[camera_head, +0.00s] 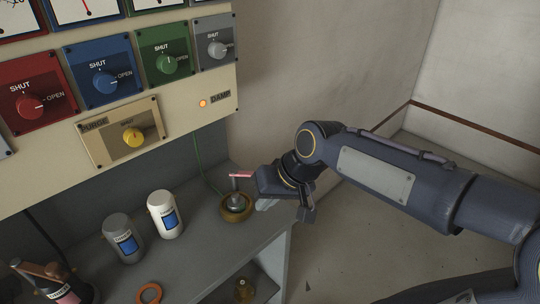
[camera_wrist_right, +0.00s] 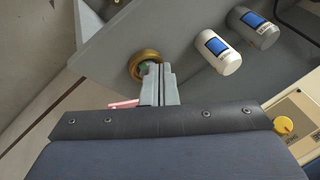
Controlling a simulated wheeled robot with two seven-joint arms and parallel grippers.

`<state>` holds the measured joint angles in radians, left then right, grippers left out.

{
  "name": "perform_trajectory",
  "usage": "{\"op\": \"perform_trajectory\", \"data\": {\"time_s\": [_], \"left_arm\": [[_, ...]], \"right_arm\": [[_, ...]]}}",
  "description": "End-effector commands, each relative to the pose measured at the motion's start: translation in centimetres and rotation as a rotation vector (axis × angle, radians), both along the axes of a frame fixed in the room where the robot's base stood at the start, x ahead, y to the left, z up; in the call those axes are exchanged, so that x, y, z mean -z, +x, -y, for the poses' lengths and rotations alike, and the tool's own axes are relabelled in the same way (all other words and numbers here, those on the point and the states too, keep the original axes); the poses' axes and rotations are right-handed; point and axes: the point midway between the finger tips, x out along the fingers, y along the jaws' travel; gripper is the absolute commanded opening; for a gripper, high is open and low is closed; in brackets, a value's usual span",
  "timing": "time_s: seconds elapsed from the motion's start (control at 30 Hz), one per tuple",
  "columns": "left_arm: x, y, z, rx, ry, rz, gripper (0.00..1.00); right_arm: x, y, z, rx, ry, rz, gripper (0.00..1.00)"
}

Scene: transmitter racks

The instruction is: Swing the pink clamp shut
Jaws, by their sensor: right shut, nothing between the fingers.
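The pink clamp arm (camera_head: 240,175) is a short pink bar lying roughly level in the head view, above a grey fitting in a round brass-coloured base (camera_head: 236,207) on the grey bench. My right gripper (camera_head: 268,203) is shut and empty, just right of the clamp. In the right wrist view the shut fingers (camera_wrist_right: 158,70) reach over the brass base (camera_wrist_right: 136,60) and hide part of it. The pink bar (camera_wrist_right: 124,104) shows just left of the fingers, partly hidden by the gripper body. I cannot tell whether they touch. My left gripper is not in view.
A white canister (camera_head: 165,214) and a grey canister (camera_head: 123,238) stand left of the clamp. An orange ring (camera_head: 149,293) lies in front. The panel (camera_head: 190,105) with knobs rises behind. A green cable (camera_head: 197,165) runs down to the base. The bench edge is close on the right.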

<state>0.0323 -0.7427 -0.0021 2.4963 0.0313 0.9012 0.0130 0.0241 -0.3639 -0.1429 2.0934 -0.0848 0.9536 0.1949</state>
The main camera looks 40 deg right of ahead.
Motion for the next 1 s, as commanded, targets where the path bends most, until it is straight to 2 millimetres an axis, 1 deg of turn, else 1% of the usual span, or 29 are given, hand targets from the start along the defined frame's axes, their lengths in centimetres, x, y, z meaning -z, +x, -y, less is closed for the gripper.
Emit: {"op": "perform_trajectory", "data": {"time_s": [0.03,0.1,0.17,0.2,0.3,0.4,0.5,0.6,0.7,0.8,1.0], "left_arm": [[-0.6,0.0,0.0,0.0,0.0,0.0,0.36],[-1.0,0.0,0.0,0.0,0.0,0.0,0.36],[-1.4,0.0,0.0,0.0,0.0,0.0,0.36],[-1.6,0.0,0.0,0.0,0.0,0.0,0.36],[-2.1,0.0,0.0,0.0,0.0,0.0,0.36],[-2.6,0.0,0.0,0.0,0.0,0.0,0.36],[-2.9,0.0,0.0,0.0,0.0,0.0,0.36],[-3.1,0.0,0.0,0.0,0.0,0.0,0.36],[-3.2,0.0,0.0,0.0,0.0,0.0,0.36],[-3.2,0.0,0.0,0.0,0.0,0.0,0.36],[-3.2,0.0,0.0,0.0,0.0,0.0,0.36]], "right_arm": [[-0.8,2.3,1.9,0.05,-0.01,-0.031,0.0],[-1.3,5.0,4.4,0.122,-0.029,-0.066,0.0],[-1.5,7.3,6.6,0.185,-0.053,-0.097,0.0],[-1.5,8.8,8.1,0.227,-0.071,-0.115,0.0],[-1.5,12.3,11.6,0.327,-0.129,-0.157,0.0],[-1.2,15.2,14.4,0.411,-0.191,-0.186,0.0],[-0.9,17.4,16.5,0.474,-0.249,-0.205,0.0],[-0.8,18.9,17.9,0.515,-0.292,-0.213,0.0],[-0.7,19.7,18.6,0.54,-0.315,-0.215,0.0],[-0.6,20.0,18.8,0.548,-0.325,-0.216,0.0],[-0.6,20.0,18.8,0.548,-0.325,-0.216,0.0]]}}
